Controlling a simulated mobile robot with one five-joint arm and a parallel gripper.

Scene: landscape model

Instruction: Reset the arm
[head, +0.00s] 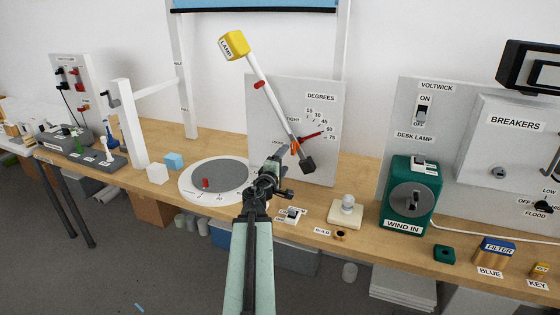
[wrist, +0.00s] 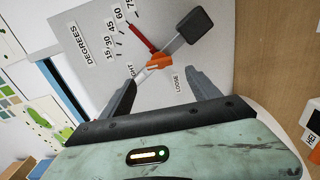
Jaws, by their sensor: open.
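A white lamp arm (head: 270,95) with a yellow LAMP head (head: 233,45) leans to the upper left across a grey upright board marked DEGREES (head: 320,97). Its lower end is a dark block (head: 308,164), also in the wrist view (wrist: 194,25). A red pointer (head: 312,135) lies by the scale, on its higher-number side. An orange knob (wrist: 158,62) sits at the pivot, near labels LOOSE and one partly hidden, ending in "GHT". My gripper (wrist: 164,80) is open and empty, its fingers facing the knob; I cannot tell if they touch it. It covers part of the board in the head view (head: 275,165).
A bulb on a base (head: 345,212) and the green WIND IN box (head: 408,195) stand right. A white post frame (head: 130,125) rises at left.

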